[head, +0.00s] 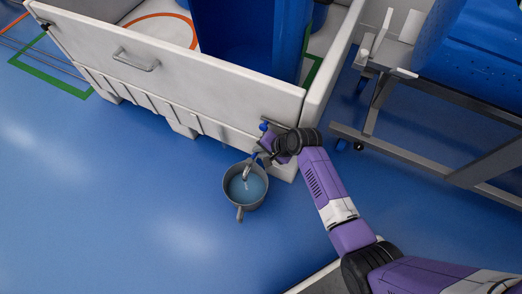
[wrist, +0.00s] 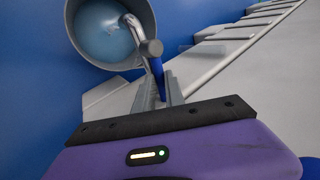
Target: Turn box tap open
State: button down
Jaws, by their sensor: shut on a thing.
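The box tap (wrist: 133,28) is a curved metal spout with a grey round end, at the lower right of the white box (head: 190,80). Its blue handle (wrist: 156,68) lies between my fingers in the wrist view. My gripper (head: 262,157) is shut on this handle, low beside the box wall. A grey bucket (head: 231,203) stands on the floor under the spout. It holds pale blue liquid, and it also shows in the wrist view (wrist: 76,42). My fingers partly hide the handle, and I cannot tell how far it is turned.
A large blue tub (head: 232,35) stands inside the white box. A metal rack (head: 430,165) on castors, with another blue tub (head: 480,50), stands to the right. Blue floor (head: 120,210) is clear to the left of the bucket. A light-coloured edge shows at the bottom, by my arm.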

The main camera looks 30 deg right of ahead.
jog(key=c, duration=1.4)
grip_release()
jog(key=s+d+r+p, duration=0.2)
jog(key=s+d+p, duration=0.3)
jog(key=s, duration=0.7)
jog(key=shift+d+r, duration=0.2)
jog(key=shift+d, duration=0.7)
